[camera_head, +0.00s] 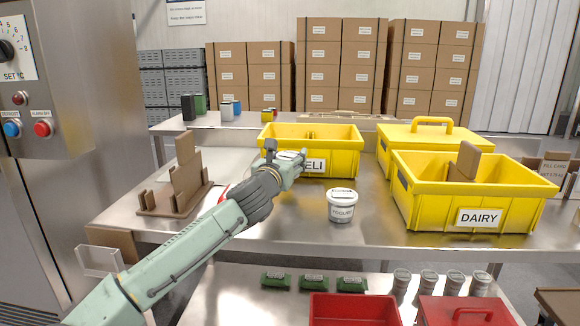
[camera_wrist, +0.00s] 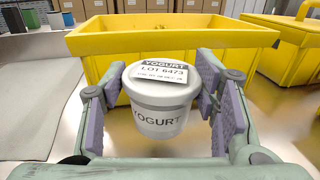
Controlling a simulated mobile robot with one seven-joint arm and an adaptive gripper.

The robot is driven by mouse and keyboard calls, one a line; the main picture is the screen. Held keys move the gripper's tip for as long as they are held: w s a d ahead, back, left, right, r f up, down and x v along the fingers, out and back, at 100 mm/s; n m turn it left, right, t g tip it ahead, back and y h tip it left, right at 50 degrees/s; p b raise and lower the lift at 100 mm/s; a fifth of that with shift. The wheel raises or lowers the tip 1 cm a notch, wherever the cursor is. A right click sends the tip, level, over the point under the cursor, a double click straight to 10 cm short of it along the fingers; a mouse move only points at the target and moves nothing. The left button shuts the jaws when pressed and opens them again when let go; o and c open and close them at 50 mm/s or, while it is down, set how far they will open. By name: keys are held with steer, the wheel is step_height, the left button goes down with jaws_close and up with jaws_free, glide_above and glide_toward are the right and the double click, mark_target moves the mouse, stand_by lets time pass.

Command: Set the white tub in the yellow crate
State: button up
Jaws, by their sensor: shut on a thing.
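My gripper (camera_head: 291,160) is shut on a white tub (camera_wrist: 158,105) with a grey YOGURT label and a lot sticker on its lid. The tub is upright between the finger pads in the wrist view. In the head view it is mostly hidden by my gripper. It is in front of the open yellow crate marked DELI (camera_head: 345,153), whose near wall also shows behind the tub in the wrist view (camera_wrist: 85,75). A second white yogurt tub (camera_head: 341,205) stands upright on the steel table, right of my gripper. An open yellow crate marked DAIRY (camera_head: 440,211) stands at the right.
A lidded yellow crate (camera_head: 410,140) stands behind the DAIRY crate. A brown stepped stand (camera_head: 180,190) is at left on the table (camera_head: 275,225). Red crates (camera_head: 350,310) and several jars lie on the lower shelf. Small containers stand at the back left.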

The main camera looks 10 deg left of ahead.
steer(key=shift+w, duration=0.75)
steer(key=f, duration=0.3)
steer(key=shift+w, duration=0.3)
steer(key=shift+f, duration=0.3)
steer(key=shift+f, duration=0.1)
steer(key=shift+f, duration=0.15)
steer(key=o, duration=1.7)
